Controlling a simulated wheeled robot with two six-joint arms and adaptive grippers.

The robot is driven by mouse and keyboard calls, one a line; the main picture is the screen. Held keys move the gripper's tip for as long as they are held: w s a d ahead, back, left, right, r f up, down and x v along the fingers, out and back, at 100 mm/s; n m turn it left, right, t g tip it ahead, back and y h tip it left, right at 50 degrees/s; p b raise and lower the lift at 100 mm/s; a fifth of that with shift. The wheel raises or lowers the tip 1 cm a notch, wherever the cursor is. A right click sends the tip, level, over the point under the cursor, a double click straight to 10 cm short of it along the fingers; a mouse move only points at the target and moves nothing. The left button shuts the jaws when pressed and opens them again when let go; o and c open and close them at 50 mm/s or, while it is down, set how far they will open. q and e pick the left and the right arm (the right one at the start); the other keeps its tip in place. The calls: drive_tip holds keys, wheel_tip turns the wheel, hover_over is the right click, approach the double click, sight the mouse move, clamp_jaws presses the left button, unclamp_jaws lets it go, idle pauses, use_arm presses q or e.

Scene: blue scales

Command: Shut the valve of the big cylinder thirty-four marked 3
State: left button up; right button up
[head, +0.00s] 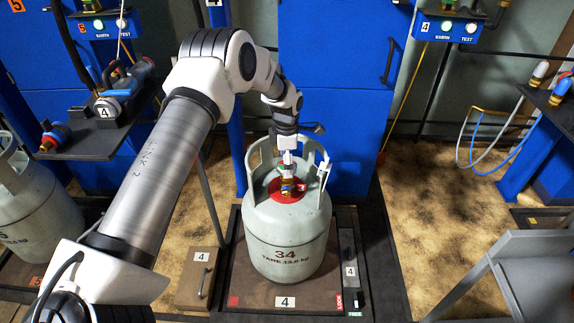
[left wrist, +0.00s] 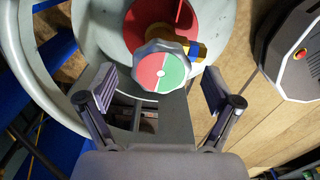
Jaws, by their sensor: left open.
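The big grey-green cylinder (head: 287,235) is marked 34 and stands upright on a platform (head: 318,300) with a plate reading 4, not 3. Its valve (head: 289,188) sits inside the collar above a red disc, partly behind my left gripper (head: 287,168). In the left wrist view, the valve's faceted knob (left wrist: 158,76) has a half red, half green face, red left and green right. A brass outlet (left wrist: 188,42) shows behind it. My left gripper (left wrist: 158,92) is open, its fingers apart on either side of the knob, not touching it. My right gripper is out of view.
Another cylinder (head: 35,210) stands at the far left. A dark shelf (head: 97,138) at left holds fittings. Blue cabinets (head: 325,90) stand behind. A grey metal frame (head: 535,265) is at lower right. A wooden block (head: 197,278) marked 4 sits left of the platform.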

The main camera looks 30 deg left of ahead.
use_arm(q)
drive_tip(key=c, duration=1.1)
drive_tip(key=shift+c, duration=0.2)
